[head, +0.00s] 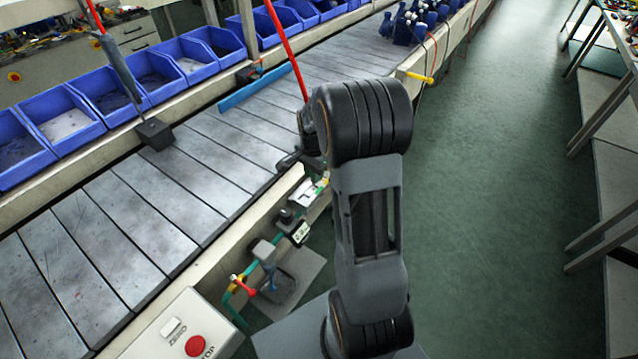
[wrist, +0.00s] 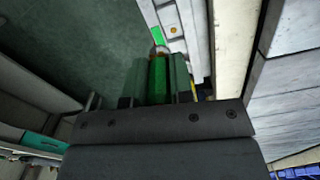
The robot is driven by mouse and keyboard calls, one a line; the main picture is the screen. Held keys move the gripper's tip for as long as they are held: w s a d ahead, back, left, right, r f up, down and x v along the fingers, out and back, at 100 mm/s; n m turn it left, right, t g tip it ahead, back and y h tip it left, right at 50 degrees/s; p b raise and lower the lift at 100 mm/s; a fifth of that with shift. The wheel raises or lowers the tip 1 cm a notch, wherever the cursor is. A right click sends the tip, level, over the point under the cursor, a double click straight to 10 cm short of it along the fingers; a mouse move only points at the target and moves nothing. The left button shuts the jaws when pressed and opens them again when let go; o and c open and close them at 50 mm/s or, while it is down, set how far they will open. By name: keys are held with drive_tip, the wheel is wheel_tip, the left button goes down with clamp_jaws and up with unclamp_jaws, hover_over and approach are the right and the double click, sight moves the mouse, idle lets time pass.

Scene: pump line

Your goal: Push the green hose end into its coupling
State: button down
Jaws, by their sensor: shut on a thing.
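In the wrist view my gripper (wrist: 161,78) is shut on the green hose end (wrist: 158,84), which lies lengthwise between the two fingers. A small pale round piece (wrist: 161,50) shows at the far tip of the hose. I cannot tell whether it is the hose's own tip or the mouth of the coupling, nor whether the hose is seated. Just beyond is a white plate (wrist: 175,35) with a green mark (wrist: 156,35). In the head view my arm hides most of the gripper and the held hose.
The slatted conveyor (head: 185,185) runs along the left with blue bins (head: 65,118) behind it. A control box with a red stop button (head: 196,346) stands at the front. Valve fittings (head: 268,262) line the conveyor's side. The green floor (head: 490,200) at right is clear.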

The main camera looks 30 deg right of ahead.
drive_tip(key=shift+w+d+f+b, duration=0.1)
drive_tip(key=shift+w+f+b, duration=0.25)
drive_tip(key=shift+f+b, duration=0.4)
drive_tip(key=shift+w+d+f+b, duration=0.15)
drive_tip(key=shift+w+f+b, duration=0.2)
drive_tip(key=shift+f+b, duration=0.35)
drive_tip(key=shift+w+d+f+b, duration=0.1)
drive_tip(key=shift+w+f+b, duration=0.25)
drive_tip(key=shift+f+b, duration=0.35)
drive_tip(key=shift+f+b, duration=0.35)
drive_tip(key=shift+f, duration=0.5)
idle(1.1)
drive_tip(key=c, duration=0.9)
unclamp_jaws()
drive_tip(key=shift+o, duration=0.4)
drive_tip(key=shift+r, duration=0.1)
wheel_tip(320, 180, up, 7)
drive_tip(key=p, duration=0.5)
